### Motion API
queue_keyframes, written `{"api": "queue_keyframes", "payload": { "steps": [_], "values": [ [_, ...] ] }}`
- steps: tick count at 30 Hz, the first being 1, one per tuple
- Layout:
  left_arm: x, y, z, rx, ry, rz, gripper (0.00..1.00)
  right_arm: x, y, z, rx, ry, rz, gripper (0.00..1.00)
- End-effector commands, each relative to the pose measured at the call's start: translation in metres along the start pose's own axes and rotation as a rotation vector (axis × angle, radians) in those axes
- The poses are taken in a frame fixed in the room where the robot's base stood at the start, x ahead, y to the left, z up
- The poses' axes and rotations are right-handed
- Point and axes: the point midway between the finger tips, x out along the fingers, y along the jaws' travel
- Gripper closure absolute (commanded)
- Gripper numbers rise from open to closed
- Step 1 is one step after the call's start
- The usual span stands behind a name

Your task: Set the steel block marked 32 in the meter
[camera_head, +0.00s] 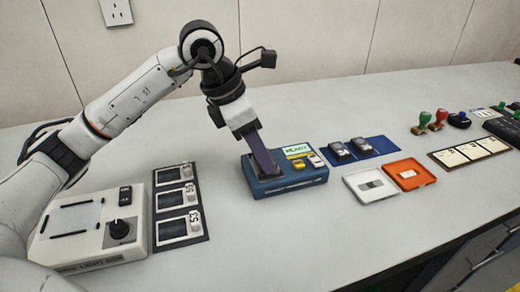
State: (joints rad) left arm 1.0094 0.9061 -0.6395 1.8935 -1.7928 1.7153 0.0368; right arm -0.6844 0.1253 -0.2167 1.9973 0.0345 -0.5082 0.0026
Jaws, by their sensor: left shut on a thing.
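The meter is a blue box (315,178) on the bench, with a pale green display that seems to read READY and small yellow and white parts on top. My left gripper (266,172) points down at the dark left part of the meter's top. It is shut, its long dark fingers hiding what they hold, apparently a steel block; I cannot read a mark on it or tell whether it touches the meter. Two dark steel blocks with pale labels, a left one (340,151) and a right one (362,146), lie on a blue mat (384,145). My right gripper is not in view.
A white tray (370,198) and an orange tray (428,178) lie right of the meter. Stamps (440,117) stand farther right. The front middle bench is clear.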

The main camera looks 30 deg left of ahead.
Motion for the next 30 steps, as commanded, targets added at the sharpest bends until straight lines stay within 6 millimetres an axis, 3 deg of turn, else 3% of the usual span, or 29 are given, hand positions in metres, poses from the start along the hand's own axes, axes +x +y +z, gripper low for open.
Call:
{"api": "queue_keyframes", "payload": {
  "steps": [14,15,19,30],
  "values": [
    [0.0016,0.0003,0.0003,0.0,-0.002,0.001,0.87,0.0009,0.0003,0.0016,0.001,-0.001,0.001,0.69],
    [0.0017,0.0003,0.0003,0.0,-0.002,0.001,0.55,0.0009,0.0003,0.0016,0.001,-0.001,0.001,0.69],
    [0.0021,-0.0001,0.0001,0.0,-0.001,0.0,0.35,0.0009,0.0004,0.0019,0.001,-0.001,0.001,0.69],
    [-0.0014,-0.0014,0.0012,0.002,0.003,-0.004,0.35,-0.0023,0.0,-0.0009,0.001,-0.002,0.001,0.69]
  ]
}}
